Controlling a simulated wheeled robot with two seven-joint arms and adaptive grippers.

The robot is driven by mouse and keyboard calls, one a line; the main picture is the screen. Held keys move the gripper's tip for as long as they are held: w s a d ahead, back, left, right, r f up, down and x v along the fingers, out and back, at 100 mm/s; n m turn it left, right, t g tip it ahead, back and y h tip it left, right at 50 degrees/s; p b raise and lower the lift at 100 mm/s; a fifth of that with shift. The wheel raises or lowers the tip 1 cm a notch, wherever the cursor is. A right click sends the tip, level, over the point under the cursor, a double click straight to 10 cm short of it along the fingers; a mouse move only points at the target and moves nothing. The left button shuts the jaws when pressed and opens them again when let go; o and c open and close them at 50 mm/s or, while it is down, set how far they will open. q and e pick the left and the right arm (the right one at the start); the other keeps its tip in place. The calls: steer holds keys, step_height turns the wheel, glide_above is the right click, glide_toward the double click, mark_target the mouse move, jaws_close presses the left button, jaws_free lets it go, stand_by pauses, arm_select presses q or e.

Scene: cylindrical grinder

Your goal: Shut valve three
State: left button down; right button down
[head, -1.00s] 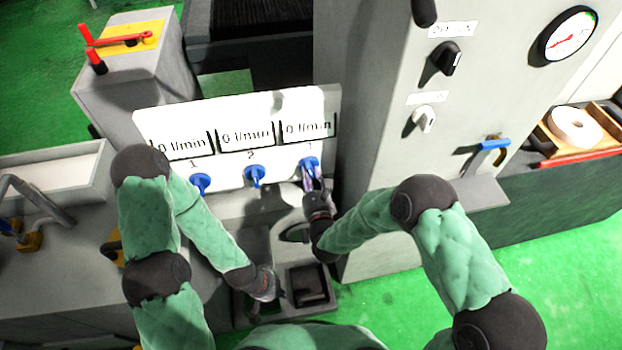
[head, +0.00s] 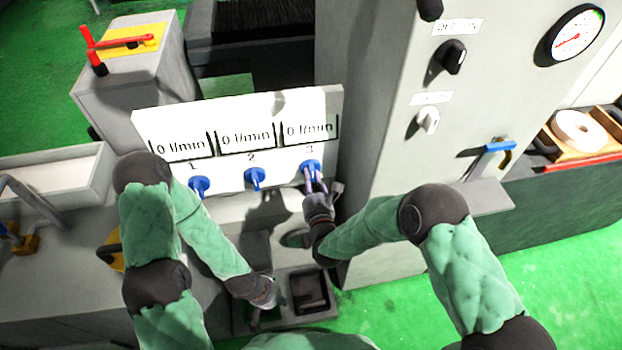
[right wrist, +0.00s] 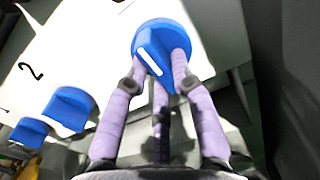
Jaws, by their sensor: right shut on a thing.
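Valve three is a blue knob (head: 309,166) under the number 3 on the white panel (head: 290,108). Its display reads 0 l/min. My right gripper (head: 313,184) is at this knob. In the right wrist view its purple fingers (right wrist: 161,82) are shut on the blue knob (right wrist: 158,48), one on each side. The knob's white pointer line is tilted there, running from upper left to lower right. My left gripper (head: 277,297) is low in the head view, away from the panel, beside a dark tray; its fingers are too small to judge.
Valve one (head: 199,186) and valve two (head: 255,178) are blue knobs to the left of valve three, their displays also at 0 l/min. A grey cabinet (head: 380,130) with switches, a gauge (head: 574,36) and a blue-handled lever (head: 499,146) stands to the right.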

steer(key=c, duration=1)
jaws_free()
steer(key=shift+f, duration=0.1)
steer(key=shift+c, duration=0.2)
steer(key=s+d, duration=0.2)
steer(key=s, duration=0.9)
steer(key=shift+s+d, duration=0.2)
steer(key=shift+s, duration=0.2)
steer(key=shift+f, duration=0.1)
